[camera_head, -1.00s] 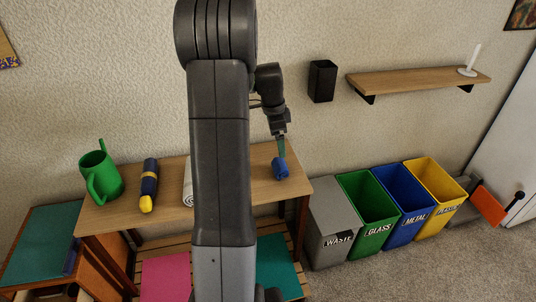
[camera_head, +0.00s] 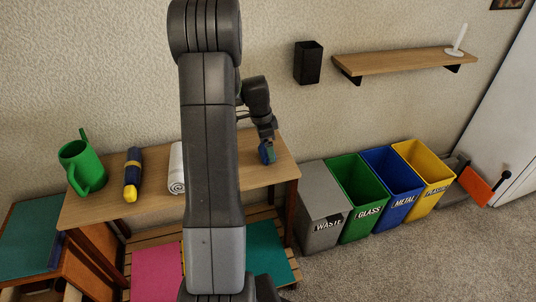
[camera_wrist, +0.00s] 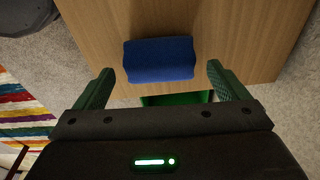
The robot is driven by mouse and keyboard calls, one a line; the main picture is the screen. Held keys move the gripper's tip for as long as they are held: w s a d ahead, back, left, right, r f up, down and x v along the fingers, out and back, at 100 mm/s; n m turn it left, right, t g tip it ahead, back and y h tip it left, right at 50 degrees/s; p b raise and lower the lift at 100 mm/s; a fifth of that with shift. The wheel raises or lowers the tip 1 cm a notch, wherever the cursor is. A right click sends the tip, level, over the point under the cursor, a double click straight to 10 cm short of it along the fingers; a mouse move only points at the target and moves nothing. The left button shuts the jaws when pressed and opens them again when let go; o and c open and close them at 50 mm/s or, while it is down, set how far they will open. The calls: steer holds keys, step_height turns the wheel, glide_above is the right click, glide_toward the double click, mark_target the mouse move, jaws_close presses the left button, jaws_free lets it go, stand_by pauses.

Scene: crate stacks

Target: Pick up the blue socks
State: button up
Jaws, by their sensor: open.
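The blue socks (camera_wrist: 159,59) are a rolled blue bundle lying on the wooden table in the wrist view. In the head view the blue socks (camera_head: 267,153) show near the table's right end, partly covered by my gripper. My gripper (camera_wrist: 160,80) is open, with one green finger on each side of the near edge of the bundle. The fingers look apart from the bundle, which lies mostly ahead of the fingertips. In the head view my gripper (camera_head: 268,146) is right over the socks. I cannot tell the exact height gap.
On the wooden table (camera_head: 225,170) stand a green watering can (camera_head: 82,166), a navy and yellow umbrella-like roll (camera_head: 132,174) and a white roll (camera_head: 177,168). Labelled bins, including a grey one (camera_head: 322,206), stand right of the table. A wall shelf (camera_head: 405,61) hangs above.

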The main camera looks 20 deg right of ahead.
steer(key=f, duration=0.3)
steer(key=shift+d, duration=0.25)
steer(key=shift+r, duration=0.1)
steer(key=shift+c, duration=0.4)
steer(key=c, duration=1)
steer(key=shift+o, duration=0.2)
steer(key=shift+r, duration=0.1)
